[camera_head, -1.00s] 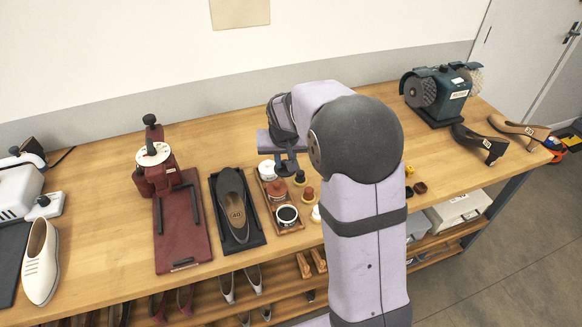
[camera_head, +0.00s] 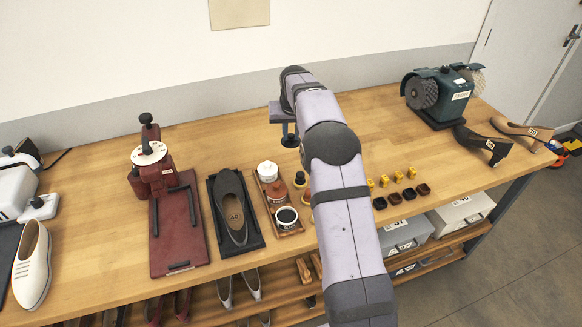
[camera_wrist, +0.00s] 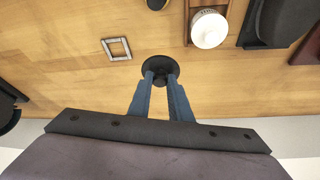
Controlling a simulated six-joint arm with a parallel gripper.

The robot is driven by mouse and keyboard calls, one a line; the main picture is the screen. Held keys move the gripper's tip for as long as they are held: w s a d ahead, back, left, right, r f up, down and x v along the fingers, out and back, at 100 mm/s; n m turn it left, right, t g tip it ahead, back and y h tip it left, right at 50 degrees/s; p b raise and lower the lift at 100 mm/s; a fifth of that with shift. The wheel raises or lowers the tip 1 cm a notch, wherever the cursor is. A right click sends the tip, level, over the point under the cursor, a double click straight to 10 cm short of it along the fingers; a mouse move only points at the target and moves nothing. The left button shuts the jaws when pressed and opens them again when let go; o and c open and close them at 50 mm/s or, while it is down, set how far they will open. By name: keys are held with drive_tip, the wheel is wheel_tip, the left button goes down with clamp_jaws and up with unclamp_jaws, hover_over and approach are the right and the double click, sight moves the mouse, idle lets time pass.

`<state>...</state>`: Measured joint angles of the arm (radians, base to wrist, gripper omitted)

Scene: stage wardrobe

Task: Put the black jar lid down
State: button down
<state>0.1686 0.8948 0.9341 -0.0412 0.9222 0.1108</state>
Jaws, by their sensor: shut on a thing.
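My gripper (camera_head: 291,130) is shut on the black jar lid (camera_head: 290,141), a small dark disc with a raised middle. The lid also shows in the wrist view (camera_wrist: 160,68), between the tips of the blue fingers (camera_wrist: 160,80). It is over the bare wood near the back of the workbench (camera_head: 210,138), behind and to the right of the jar tray. I cannot tell whether the lid touches the wood.
A wooden tray (camera_head: 291,230) holds jars, among them a white-lidded jar (camera_head: 267,171) and an open dark one (camera_head: 286,217). A grey shoe (camera_head: 231,207) lies on a black mat to its left. Small yellow-topped pieces (camera_head: 398,176) and a green grinder (camera_head: 445,95) stand to the right. Bare wood surrounds the lid.

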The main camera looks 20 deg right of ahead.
drive_tip(key=shift+f+p, duration=1.65)
drive_tip(key=shift+f, duration=3.35)
drive_tip(key=shift+f, duration=0.2)
drive_tip(key=c, duration=1.6)
unclamp_jaws()
drive_tip(key=shift+r, duration=0.1)
drive_tip(key=shift+r, duration=0.2)
drive_tip(key=b+v, duration=0.3)
drive_tip(key=v, duration=0.8)
drive_tip(key=shift+s+r, duration=0.3)
drive_tip(key=shift+r, duration=0.05)
